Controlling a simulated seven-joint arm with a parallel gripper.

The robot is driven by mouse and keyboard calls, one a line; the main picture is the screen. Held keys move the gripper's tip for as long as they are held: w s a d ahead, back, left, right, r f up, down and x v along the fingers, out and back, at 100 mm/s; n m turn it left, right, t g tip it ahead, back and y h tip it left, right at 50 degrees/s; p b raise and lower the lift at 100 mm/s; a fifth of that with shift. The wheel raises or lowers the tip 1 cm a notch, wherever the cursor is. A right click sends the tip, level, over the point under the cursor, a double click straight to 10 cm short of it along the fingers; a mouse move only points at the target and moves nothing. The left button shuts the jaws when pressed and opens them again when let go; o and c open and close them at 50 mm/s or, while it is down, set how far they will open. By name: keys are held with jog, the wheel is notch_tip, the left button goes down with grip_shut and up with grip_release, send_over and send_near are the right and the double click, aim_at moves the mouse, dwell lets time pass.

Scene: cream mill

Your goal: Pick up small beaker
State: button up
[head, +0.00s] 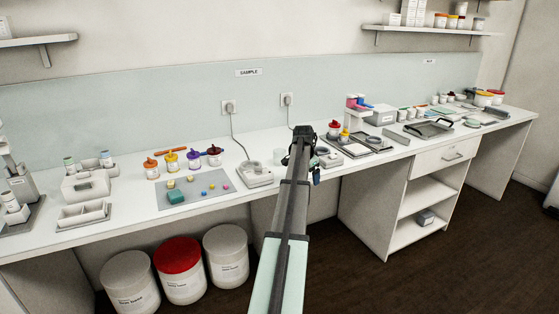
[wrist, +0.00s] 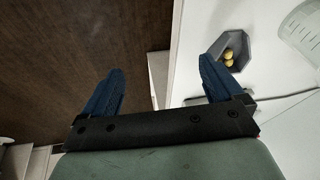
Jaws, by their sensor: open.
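A small pale translucent beaker (head: 279,156) stands on the white bench, just left of my gripper in the head view. In the wrist view, a clear vessel with graduation marks (wrist: 302,28) is cut off at the top right corner; it looks like a beaker, but I cannot tell if it is the same one. My gripper (head: 315,172) is near the bench's front edge, partly hidden by my arm in the head view. In the wrist view its blue fingers (wrist: 161,66) are wide apart with nothing between them. The vessel lies outside them, beyond the right finger.
A grey weighing boat with yellow pieces (wrist: 243,48) lies near the right finger. A white device with a cable (head: 256,175) stands left of the beaker. A tray (head: 372,149) with jars is to the right. The dark floor (wrist: 70,50) shows below the bench edge.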

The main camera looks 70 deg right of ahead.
aim_at(279, 156)
jog(key=w+d+r+m+y, duration=0.1)
jog(key=w+d+r+y, duration=0.1)
jog(key=w+d+r, duration=0.5)
jog(key=w+d+r+m+y, duration=0.1)
jog(key=w+d+r+y, duration=0.1)
jog(key=w+d+r, duration=0.6)
jog(key=shift+t, duration=0.3)
jog(key=a+f, duration=0.1)
jog(key=f, duration=0.2)
jog(key=w+a+f, duration=0.1)
jog(key=f, duration=0.3)
jog(key=w+a+f, duration=0.1)
jog(key=f, duration=0.2)
jog(key=shift+f, duration=0.2)
jog(key=shift+s+d+f, duration=0.1)
jog(key=shift+s+f, duration=0.05)
jog(key=shift+f, duration=1.25)
jog(key=shift+s+f, duration=0.15)
jog(key=shift+f, duration=1.25)
jog(key=c, duration=1.1)
jog(key=shift+r, duration=0.1)
